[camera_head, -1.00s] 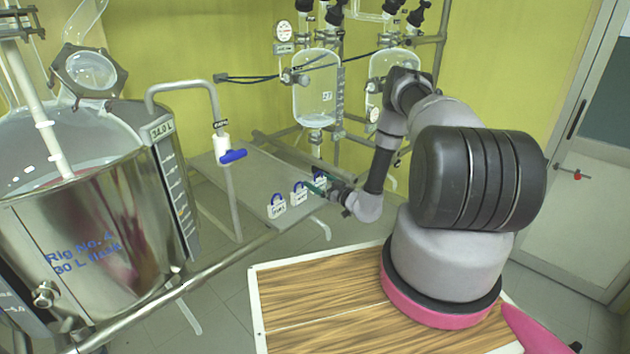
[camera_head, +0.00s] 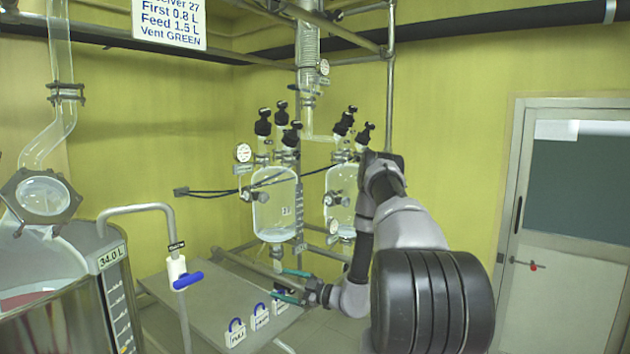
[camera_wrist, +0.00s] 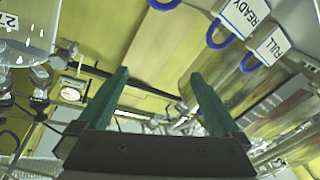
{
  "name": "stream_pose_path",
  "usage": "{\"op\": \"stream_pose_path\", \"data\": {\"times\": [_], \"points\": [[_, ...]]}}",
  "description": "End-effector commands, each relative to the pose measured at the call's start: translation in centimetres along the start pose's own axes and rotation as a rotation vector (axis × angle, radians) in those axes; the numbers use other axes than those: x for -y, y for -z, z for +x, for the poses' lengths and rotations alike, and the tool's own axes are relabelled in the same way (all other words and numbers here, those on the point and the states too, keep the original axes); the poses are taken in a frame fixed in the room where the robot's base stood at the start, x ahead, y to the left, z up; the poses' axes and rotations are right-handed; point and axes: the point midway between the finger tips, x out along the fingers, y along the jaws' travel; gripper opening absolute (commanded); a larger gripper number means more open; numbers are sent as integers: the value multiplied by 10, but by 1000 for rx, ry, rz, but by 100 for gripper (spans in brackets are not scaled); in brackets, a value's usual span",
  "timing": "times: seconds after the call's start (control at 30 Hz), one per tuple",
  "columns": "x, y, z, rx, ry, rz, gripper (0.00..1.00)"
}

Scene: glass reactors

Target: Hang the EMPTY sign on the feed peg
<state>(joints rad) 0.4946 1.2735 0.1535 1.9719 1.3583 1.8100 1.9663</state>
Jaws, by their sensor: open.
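Three small white signs with blue loops stand in a row on the grey metal bench. The front one reads FULL (camera_head: 236,337) and also shows in the wrist view (camera_wrist: 272,47). The middle one is READY (camera_head: 260,319), also in the wrist view (camera_wrist: 245,17). The rear sign (camera_head: 281,302) is partly behind my gripper and its word is not legible; a blue loop (camera_wrist: 164,4) is cut off at the wrist view's top edge. My gripper (camera_head: 290,285) is open beside and above the rear sign, with nothing between its green fingers (camera_wrist: 160,76). I cannot make out the feed peg.
The grey bench (camera_head: 190,292) has bare room left of the signs. A pipe with a blue-handled valve (camera_head: 187,281) rises at its left, near a steel vessel (camera_head: 70,325). Glass reactors (camera_head: 275,208) on a pipe frame stand behind. A notice (camera_head: 168,24) hangs above.

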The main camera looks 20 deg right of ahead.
Motion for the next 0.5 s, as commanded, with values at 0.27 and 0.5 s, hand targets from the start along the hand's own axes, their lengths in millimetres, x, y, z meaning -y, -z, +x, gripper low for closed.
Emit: {"op": "stream_pose_path", "data": {"times": [0.27, 0.5], "points": [[-6, 164, 26, -251, 393, -815, 100], [14, 273, 5, -543, 660, -1520, 100]]}}
